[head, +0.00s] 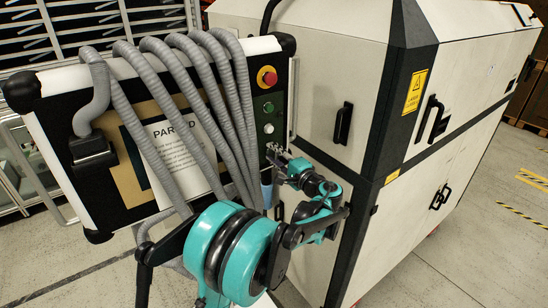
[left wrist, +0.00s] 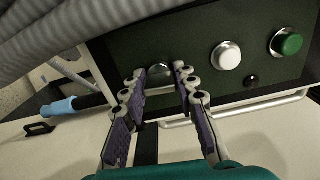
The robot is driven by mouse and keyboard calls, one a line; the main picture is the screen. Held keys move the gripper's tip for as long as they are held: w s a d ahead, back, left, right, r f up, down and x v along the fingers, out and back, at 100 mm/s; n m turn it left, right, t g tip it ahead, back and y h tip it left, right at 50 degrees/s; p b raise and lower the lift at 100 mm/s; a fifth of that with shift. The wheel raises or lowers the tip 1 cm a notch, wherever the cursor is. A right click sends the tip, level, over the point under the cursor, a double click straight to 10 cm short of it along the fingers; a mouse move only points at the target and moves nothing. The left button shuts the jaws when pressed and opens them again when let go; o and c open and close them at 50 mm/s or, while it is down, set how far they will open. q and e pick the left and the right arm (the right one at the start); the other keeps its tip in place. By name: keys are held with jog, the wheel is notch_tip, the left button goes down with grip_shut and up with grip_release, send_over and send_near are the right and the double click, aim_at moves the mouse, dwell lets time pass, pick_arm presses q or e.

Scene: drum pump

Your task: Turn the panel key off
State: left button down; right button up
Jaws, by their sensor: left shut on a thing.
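The control panel (head: 283,120) is a dark strip on the right side of the hose cabinet. The panel key's round silver switch (left wrist: 158,74) shows between my fingertips in the left wrist view. The key itself is mostly hidden by the fingers, so its angle cannot be told. My left gripper (head: 275,154) is at the lower part of the panel in the head view. In the left wrist view its two purple-padded fingers (left wrist: 160,72) reach to the switch and are shut on the key. My right gripper is in neither view.
A red emergency stop (head: 267,76) sits higher up. Grey hoses (head: 185,100) hang left of the panel. A metal rail (left wrist: 235,109) and a light-blue cylinder (left wrist: 60,107) are close by.

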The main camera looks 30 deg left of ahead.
pick_arm(q)
jog(key=n+b, duration=0.1)
jog(key=n, duration=0.2)
jog(key=shift+f+n, duration=0.1)
jog(key=shift+n, duration=1.6)
jog(key=shift+b, duration=0.3)
jog(key=c, duration=1.2)
grip_release()
jog(key=shift+o, duration=0.2)
jog(key=v, duration=1.2)
